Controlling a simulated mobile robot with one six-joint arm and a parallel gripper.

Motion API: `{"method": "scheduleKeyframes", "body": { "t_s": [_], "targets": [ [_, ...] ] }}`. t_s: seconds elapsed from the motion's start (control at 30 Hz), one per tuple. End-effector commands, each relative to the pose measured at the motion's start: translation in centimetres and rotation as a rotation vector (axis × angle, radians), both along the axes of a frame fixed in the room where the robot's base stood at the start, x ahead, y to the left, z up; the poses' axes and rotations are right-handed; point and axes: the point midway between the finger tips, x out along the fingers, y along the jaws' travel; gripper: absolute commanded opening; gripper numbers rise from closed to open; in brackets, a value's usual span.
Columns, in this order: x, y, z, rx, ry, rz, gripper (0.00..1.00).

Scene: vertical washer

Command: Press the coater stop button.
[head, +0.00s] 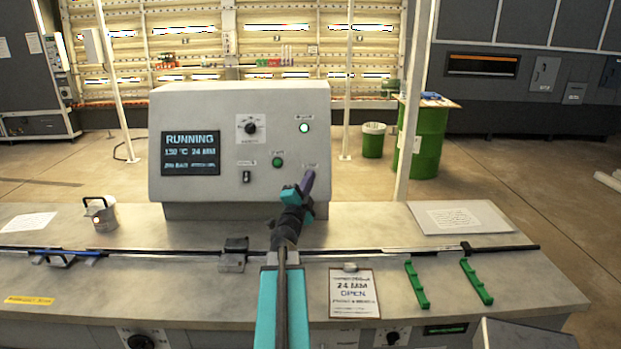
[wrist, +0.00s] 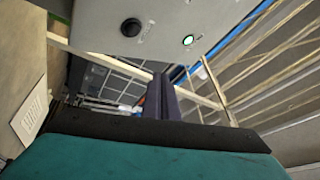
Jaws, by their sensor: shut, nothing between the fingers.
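A small, unclear label shows just above my fingertips; no stop button is visible, and my gripper covers the spot below that label. My gripper (head: 308,181) is shut and empty, in front of the box's lower right face. In the wrist view its dark fingers (wrist: 161,97) are together; contact with the box cannot be told.
A black knob (head: 250,128) and a small switch (head: 246,176) sit left of the green button. A pole (head: 413,100) stands behind.

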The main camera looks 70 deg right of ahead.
Motion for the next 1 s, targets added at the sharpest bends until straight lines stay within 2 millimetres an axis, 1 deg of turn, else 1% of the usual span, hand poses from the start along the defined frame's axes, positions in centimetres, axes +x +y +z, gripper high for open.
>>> {"method": "scheduleKeyframes", "body": {
  "t_s": [0.7, 1.0],
  "targets": [
    [1.8, -5.5, -3.0, 0.000, 0.000, -0.003, 0.00],
    [2.4, -7.1, -3.8, -0.001, 0.000, -0.004, 0.00]
  ]
}}
